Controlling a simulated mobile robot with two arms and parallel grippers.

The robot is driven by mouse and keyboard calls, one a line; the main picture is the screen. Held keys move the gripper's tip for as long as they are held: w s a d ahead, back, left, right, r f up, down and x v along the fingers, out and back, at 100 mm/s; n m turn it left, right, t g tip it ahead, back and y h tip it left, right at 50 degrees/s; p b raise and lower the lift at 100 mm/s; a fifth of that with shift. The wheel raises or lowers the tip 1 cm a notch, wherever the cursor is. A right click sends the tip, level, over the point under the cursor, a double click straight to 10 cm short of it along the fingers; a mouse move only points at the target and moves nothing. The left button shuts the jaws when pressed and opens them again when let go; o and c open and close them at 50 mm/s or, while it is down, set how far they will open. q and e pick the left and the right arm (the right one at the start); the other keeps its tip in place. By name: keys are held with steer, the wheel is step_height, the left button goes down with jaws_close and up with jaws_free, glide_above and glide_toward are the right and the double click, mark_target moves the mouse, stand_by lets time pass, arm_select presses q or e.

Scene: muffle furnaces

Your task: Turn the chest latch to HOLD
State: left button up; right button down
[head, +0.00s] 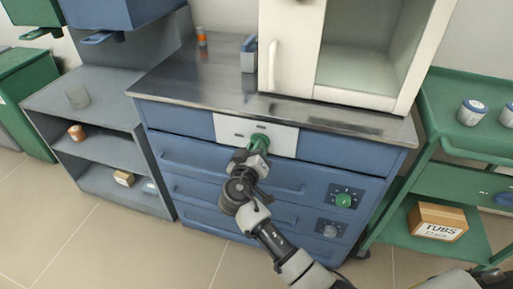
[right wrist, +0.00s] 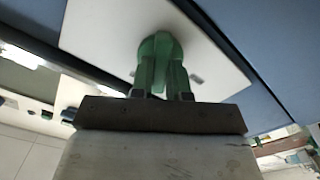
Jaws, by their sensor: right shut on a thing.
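The chest (head: 305,143) is blue with a steel top. A white plate (head: 285,146) on its upper front carries a green latch handle (head: 259,140) and small dark marks that I cannot read. My right gripper (head: 257,148) is at the latch, shut on it. In the right wrist view the green latch (right wrist: 155,52) shows between the fingers (right wrist: 163,88), in front of the white plate (right wrist: 95,45). The gripper hides part of the latch. My left gripper is in neither view.
Lower on the chest are a green knob (head: 344,200) and a grey knob (head: 330,231) on dark plates. A white cabinet (head: 292,50) stands on top. A green cart (head: 450,180) with a TUBS box (head: 437,222) is at right, grey shelves (head: 95,110) at left.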

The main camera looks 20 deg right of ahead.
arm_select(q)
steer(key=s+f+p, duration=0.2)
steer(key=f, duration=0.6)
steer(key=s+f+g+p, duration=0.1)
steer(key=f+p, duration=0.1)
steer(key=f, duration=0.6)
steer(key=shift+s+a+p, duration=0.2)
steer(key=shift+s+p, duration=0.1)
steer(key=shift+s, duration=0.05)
arm_select(e)
steer(key=shift+f+n, duration=0.1)
steer(key=shift+n, duration=5.7)
steer(key=c, duration=1.1)
jaws_free()
steer(key=shift+a, duration=0.1)
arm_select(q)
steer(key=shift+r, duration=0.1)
